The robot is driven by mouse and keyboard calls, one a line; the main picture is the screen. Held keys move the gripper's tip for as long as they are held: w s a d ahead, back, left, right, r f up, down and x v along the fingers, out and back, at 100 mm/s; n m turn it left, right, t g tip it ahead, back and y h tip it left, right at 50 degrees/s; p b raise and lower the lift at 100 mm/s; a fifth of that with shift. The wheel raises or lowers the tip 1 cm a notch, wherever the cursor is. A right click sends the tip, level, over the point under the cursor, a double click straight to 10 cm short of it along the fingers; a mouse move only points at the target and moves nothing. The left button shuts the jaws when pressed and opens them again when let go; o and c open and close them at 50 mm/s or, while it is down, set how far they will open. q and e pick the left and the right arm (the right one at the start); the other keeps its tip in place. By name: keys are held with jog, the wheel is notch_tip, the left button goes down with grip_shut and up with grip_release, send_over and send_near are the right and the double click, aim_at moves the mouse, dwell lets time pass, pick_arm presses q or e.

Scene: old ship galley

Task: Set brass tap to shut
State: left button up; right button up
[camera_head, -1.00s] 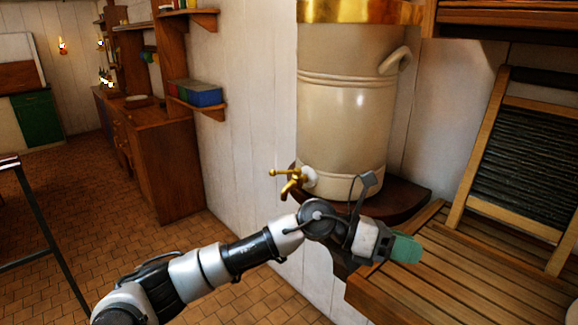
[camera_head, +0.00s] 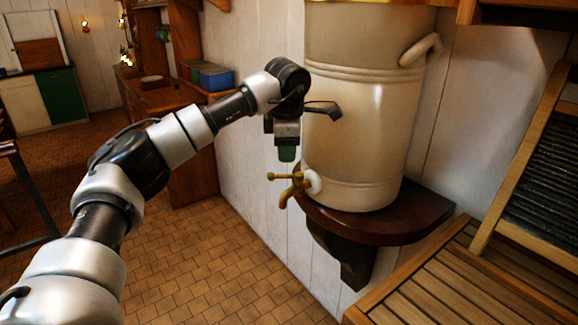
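The brass tap (camera_head: 293,187) sticks out from the lower left of a large cream stoneware urn (camera_head: 362,120). Its handle bar points left and its spout hangs down. My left gripper (camera_head: 287,155) points downward just above the tap, with its green fingertips apart from the handle by a small gap in the picture. Its fingers are seen edge-on, so I cannot tell whether they are open or shut. My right gripper is not in view.
The urn stands on a dark wooden wall shelf (camera_head: 425,213). A slatted wooden bench (camera_head: 470,285) and a washboard (camera_head: 545,165) are at the right. A wooden cabinet (camera_head: 190,170) stands behind my arm. The tiled floor below the tap is clear.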

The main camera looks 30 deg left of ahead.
aim_at(288, 176)
pick_arm(q)
jog(key=x, duration=0.4)
jog(key=shift+w+p, duration=0.25)
jog(key=shift+p, duration=0.1)
jog(key=x, duration=0.3)
jog(key=shift+w+f+p, duration=0.1)
jog(key=shift+f+p, duration=0.05)
jog(key=shift+p, duration=0.15)
jog(key=c, duration=0.4)
grip_shut()
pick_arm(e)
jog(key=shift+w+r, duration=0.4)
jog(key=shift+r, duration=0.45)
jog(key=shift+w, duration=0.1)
